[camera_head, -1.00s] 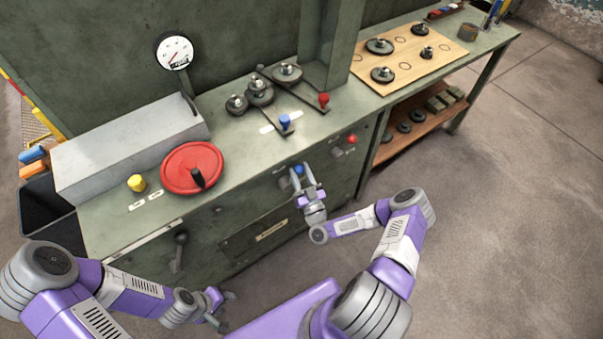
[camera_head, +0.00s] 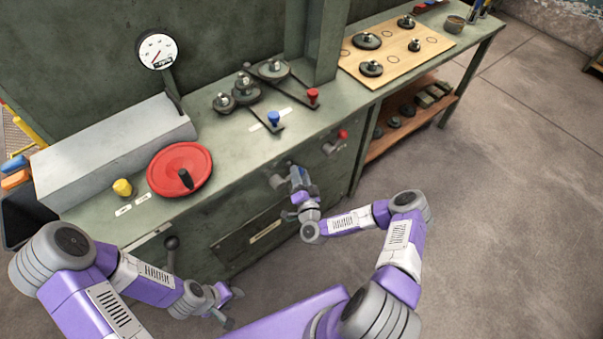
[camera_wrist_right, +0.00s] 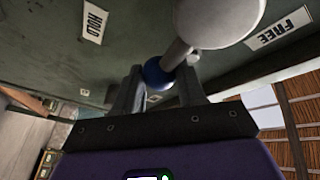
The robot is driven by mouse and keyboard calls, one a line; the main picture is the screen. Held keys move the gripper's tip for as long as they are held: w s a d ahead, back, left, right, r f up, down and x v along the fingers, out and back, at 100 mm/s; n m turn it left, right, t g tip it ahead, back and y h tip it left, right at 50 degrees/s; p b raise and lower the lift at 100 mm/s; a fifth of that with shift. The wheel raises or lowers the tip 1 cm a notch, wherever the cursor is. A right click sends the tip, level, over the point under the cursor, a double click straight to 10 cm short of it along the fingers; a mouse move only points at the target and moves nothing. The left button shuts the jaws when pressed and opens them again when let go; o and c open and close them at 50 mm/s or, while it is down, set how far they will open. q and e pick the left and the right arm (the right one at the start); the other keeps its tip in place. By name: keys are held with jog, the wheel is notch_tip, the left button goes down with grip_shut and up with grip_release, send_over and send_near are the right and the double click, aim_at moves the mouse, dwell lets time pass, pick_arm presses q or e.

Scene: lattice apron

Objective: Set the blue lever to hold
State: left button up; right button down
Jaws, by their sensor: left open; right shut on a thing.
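The blue lever sits on the bench's front panel. In the right wrist view its blue ball knob (camera_wrist_right: 158,75) is between the fingers of my right gripper (camera_wrist_right: 160,88), which is shut on it. Its grey arm runs up and right to a round hub (camera_wrist_right: 222,18). A HOLD label (camera_wrist_right: 94,22) is at the left and a FREE label (camera_wrist_right: 284,28) at the right. In the head view my right gripper (camera_head: 298,180) mostly covers the knob, beside the grey hub (camera_head: 280,178). My left gripper (camera_head: 228,306) is open and empty, low in front of the bench.
A red-knobbed lever (camera_head: 342,135) is just right on the same panel. Above, the bench top holds a blue-knobbed arm (camera_head: 273,119), a red-knobbed arm (camera_head: 313,97) and a red handwheel (camera_head: 180,170). A dark handle (camera_head: 171,245) projects from the panel's left part.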

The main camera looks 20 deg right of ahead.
jog(key=shift+s+a+f+m+g+y, duration=0.15)
jog(key=shift+f+m+g, duration=0.45)
jog(key=shift+f+m, duration=0.5)
jog(key=shift+w+a+f+m+g+y, duration=0.15)
jog(key=shift+f+m+g, duration=0.55)
jog(key=shift+m, duration=0.7)
jog(key=shift+s+f, duration=0.15)
jog(key=c, duration=0.7)
grip_release()
jog(key=p+v, duration=0.2)
jog(key=v, duration=0.5)
jog(key=shift+s+a, duration=0.1)
jog(key=shift+s, duration=0.15)
